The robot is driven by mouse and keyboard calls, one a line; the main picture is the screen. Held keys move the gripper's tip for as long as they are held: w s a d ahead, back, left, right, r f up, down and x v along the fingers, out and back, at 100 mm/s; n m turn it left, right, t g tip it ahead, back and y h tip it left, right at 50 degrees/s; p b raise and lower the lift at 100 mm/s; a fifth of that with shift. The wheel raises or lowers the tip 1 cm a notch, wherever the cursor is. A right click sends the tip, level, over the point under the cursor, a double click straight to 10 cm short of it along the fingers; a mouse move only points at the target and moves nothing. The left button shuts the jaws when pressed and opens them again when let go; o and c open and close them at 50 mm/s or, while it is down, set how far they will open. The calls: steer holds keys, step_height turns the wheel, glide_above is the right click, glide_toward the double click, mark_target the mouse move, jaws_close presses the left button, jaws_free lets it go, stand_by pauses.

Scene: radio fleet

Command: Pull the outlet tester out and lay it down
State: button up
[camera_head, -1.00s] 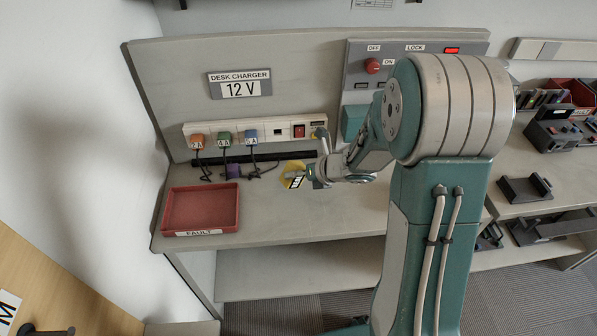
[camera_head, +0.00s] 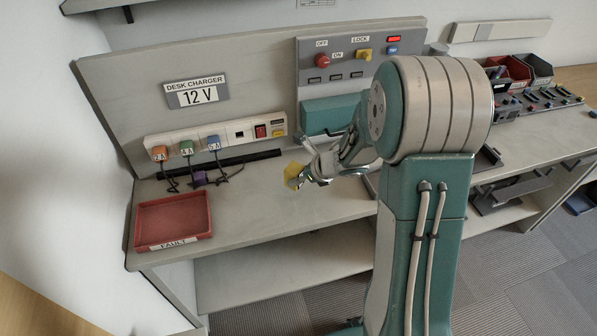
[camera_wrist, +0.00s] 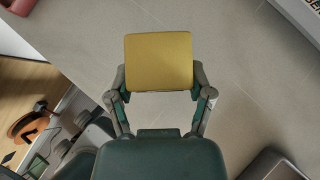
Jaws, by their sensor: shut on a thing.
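The outlet tester, a yellow square block (camera_head: 293,173), is held in my gripper (camera_head: 304,178) over the grey desk, to the right of and in front of the charger strip. In the wrist view, the tester's plain yellow face (camera_wrist: 158,62) sits between both fingers of my gripper (camera_wrist: 160,84), which are shut on its sides. It is clear of the strip's sockets. Whether the tester touches the desk is hard to tell.
A red tray (camera_head: 172,221) labelled FAULT stands at the desk's left front. The desk top (camera_head: 250,207) between tray and gripper is bare. A panel with switches (camera_head: 355,50) stands behind my arm.

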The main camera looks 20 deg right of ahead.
steer(key=shift+f, duration=2.7)
steer(key=o, duration=1.3)
steer(key=v, duration=1.2)
